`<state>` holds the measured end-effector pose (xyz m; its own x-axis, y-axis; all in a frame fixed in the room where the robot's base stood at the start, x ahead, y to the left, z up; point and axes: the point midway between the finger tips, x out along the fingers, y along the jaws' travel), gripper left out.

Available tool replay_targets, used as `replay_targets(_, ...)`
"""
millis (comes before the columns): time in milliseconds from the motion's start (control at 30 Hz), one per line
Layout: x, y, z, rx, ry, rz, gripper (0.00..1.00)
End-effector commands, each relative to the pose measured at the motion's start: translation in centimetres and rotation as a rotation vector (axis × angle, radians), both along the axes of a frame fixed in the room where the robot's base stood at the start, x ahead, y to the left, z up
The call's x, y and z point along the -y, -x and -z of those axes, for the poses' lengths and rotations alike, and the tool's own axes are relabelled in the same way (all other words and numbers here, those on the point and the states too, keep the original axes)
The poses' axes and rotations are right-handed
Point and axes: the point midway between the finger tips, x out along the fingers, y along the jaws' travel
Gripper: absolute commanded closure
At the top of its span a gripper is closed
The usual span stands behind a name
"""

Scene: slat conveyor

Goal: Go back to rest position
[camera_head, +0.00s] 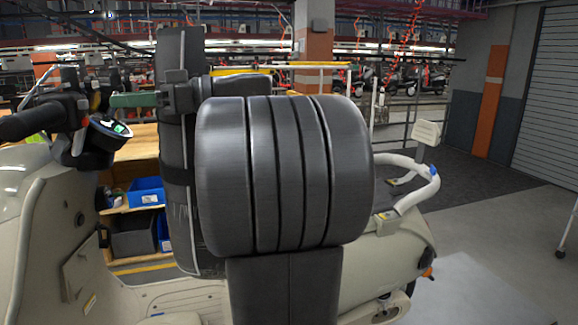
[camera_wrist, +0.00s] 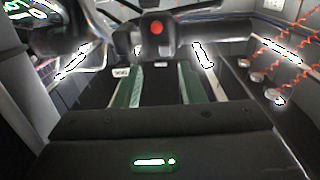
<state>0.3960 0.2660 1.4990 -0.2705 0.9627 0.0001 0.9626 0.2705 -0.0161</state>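My gripper (camera_head: 118,100) shows in the head view at the left, as a green finger pointing left from the dark wrist. Its tip is close to the scooter's handlebar and dash (camera_head: 108,130); I cannot tell whether they touch. In the wrist view the two green-lined fingers (camera_wrist: 161,85) stand apart, with no clear object held between them. Beyond them is a round red button (camera_wrist: 157,28) on a dark part. My large dark arm links fill the middle of the head view and hide much of the scooter.
A cream scooter (camera_head: 40,220) stands close in front, its seat hidden and its white rear grab rail (camera_head: 410,178) at the right. Behind it is a wooden shelf (camera_head: 140,145) with blue bins (camera_head: 146,192).

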Motion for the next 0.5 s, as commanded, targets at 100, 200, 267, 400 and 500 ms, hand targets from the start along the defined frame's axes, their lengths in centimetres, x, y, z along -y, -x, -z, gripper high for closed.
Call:
replay_targets(100,2.0,-0.7,0.2,0.0,0.0,0.004,0.64)
replay_targets(200,3.6,-1.2,0.2,-0.001,0.0,0.005,0.64)
replay_targets(267,4.5,-1.4,0.2,-0.001,0.0,0.004,0.64)
replay_targets(400,6.4,-1.9,0.1,0.0,0.0,0.003,0.64)
replay_targets(500,7.4,-2.2,0.1,0.0,0.0,0.002,0.64)
